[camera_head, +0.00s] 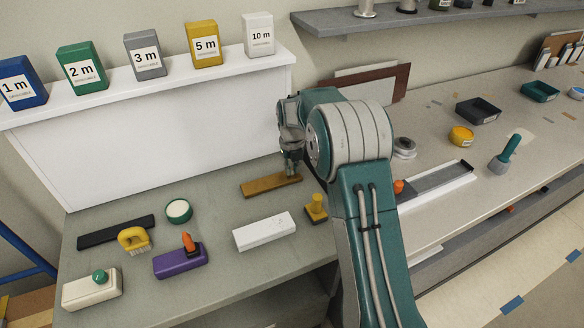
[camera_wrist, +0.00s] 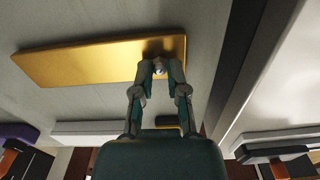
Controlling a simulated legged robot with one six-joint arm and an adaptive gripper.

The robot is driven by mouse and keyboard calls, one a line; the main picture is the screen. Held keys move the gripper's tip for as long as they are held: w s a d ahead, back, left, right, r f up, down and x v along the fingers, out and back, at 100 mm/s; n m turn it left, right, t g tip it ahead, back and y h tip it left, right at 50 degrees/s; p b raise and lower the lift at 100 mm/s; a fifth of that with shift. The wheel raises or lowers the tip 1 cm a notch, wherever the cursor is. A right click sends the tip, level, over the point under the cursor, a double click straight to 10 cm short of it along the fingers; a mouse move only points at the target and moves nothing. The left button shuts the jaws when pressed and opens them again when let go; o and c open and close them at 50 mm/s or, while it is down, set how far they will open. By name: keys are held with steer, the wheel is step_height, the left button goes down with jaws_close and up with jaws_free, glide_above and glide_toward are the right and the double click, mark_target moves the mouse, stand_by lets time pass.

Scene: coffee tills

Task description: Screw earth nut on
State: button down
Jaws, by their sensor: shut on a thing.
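A brass earth bar (camera_head: 262,187) lies flat on the grey-green bench in the head view. It fills the upper left of the wrist view (camera_wrist: 85,63) as a long gold plate. My gripper (camera_head: 291,174) points down at the bar's right end. In the wrist view its fingertips (camera_wrist: 160,66) are closed together over that end, around a small shiny grey piece (camera_wrist: 159,71) that looks like the earth nut. The fingers hide most of it. I cannot tell whether it touches the bar or sits on a stud.
Near the bar are a yellow knobbed piece (camera_head: 316,209), a white block (camera_head: 264,232), a purple block (camera_head: 180,262) with an orange handle, and a round green-rimmed tin (camera_head: 179,211). A white ledge with labelled boxes (camera_head: 82,68) stands behind.

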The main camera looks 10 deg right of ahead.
steer(key=c, duration=0.8)
jaws_free()
steer(key=shift+w, duration=0.2)
steer(key=shift+a, duration=0.1)
steer(key=shift+s, duration=0.1)
steer(key=shift+s+d, duration=0.2)
